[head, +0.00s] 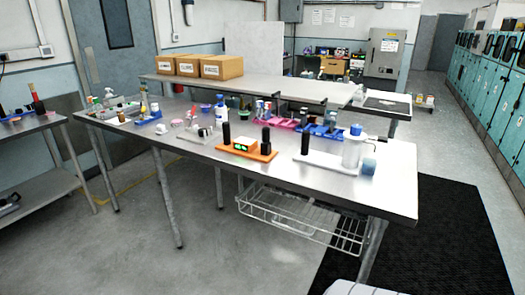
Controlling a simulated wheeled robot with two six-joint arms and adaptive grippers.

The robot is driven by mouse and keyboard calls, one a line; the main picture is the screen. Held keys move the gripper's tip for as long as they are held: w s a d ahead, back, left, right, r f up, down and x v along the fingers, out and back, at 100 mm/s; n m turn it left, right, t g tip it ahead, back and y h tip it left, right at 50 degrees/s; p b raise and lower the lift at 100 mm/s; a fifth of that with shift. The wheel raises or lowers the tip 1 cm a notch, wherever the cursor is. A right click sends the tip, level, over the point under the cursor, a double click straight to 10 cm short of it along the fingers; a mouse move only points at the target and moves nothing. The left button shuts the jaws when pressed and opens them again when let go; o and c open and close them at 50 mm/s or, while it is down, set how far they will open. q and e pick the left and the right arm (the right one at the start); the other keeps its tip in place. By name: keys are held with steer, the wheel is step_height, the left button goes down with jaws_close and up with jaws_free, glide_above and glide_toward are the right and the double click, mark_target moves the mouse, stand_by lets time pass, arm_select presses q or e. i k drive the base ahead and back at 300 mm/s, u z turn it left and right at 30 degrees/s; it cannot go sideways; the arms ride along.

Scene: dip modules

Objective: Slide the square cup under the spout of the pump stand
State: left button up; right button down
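The pump stand is at the right part of the metal table, with a long white base (318,160), a black upright at its left end and a clear-white cylinder (351,152) with a blue top at its right end. A small dark piece, possibly the spout, juts right near the blue top. The square cup (368,167) looks translucent blue and stands on the tabletop just right of the cylinder. It is too small to tell whether it is directly below the spout. Neither of my grippers is in view.
The metal table (397,203) is bare right of the cup and along its front right edge. An orange-based device (262,155) with black posts stands left of the pump stand. Blue and pink racks (280,123) lie behind. A wire shelf (300,215) hangs underneath.

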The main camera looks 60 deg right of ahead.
mark_target(369, 166)
steer(key=u, duration=1.65)
steer(key=k, duration=2.15)
steer(key=z, duration=1.4)
